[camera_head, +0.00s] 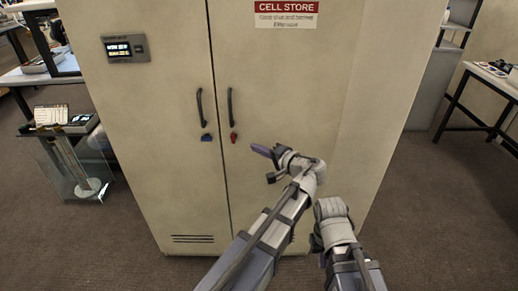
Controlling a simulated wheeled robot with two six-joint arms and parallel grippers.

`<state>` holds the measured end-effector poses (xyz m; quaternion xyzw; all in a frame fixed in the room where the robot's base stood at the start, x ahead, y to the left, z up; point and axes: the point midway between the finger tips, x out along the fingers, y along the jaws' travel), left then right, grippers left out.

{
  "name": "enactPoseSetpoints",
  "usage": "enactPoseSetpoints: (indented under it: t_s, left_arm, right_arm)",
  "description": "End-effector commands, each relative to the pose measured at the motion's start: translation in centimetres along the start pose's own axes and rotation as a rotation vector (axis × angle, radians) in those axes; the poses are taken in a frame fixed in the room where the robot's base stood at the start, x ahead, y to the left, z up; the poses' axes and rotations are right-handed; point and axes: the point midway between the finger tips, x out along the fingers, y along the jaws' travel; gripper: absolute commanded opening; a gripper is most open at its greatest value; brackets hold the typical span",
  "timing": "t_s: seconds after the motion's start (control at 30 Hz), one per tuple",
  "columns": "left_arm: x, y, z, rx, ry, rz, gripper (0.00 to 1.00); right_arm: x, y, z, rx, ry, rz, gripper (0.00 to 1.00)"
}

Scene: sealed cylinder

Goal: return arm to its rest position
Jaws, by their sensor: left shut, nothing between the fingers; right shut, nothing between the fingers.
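My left arm reaches up from the bottom middle. Its gripper (262,150) is shut and empty in front of the right door of the tall beige cabinet (165,140), a little right of and below the red-tagged handle. It looks apart from the handle, though the depth is hard to judge. My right arm stands at the lower right of the cabinet front, folded close to me. Its fingers are hidden behind its own links.
The cabinet's two doors look shut, with dark handles (200,107) (230,107), a blue tag (207,137) and a red tag (233,137). A clear stand (78,170) is at left. A table (490,82) is at right. Grey floor is open on the lower right.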

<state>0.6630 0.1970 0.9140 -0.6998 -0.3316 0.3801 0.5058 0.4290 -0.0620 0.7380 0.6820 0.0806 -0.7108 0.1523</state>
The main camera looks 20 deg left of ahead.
Motion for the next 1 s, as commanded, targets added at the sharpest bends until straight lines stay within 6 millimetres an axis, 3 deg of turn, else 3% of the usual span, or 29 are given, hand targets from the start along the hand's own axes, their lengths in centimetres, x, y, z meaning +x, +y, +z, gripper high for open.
enactPoseSetpoints:
  t_s: [0.47,0.57,0.73,0.83,1.0]
  left_arm:
    - [0.1,0.2,0.3,-0.002,-0.006,0.013,0.00]
    - [0.9,1.5,2.3,-0.015,-0.047,0.090,0.00]
    - [1.8,6.7,8.8,-0.075,-0.194,0.394,0.00]
    - [0.8,9.9,12.1,-0.121,-0.275,0.600,0.00]
    - [-1.6,13.2,15.0,-0.185,-0.354,0.854,0.00]
  right_arm:
    - [0.0,0.0,0.0,0.000,0.000,0.000,0.00]
    - [0.0,0.0,0.0,0.000,0.000,0.000,0.00]
    - [0.0,0.0,0.0,0.000,0.000,0.000,0.00]
    - [0.0,0.0,0.0,0.000,0.000,0.000,0.00]
    - [0.0,0.0,0.0,0.000,0.000,0.000,0.00]
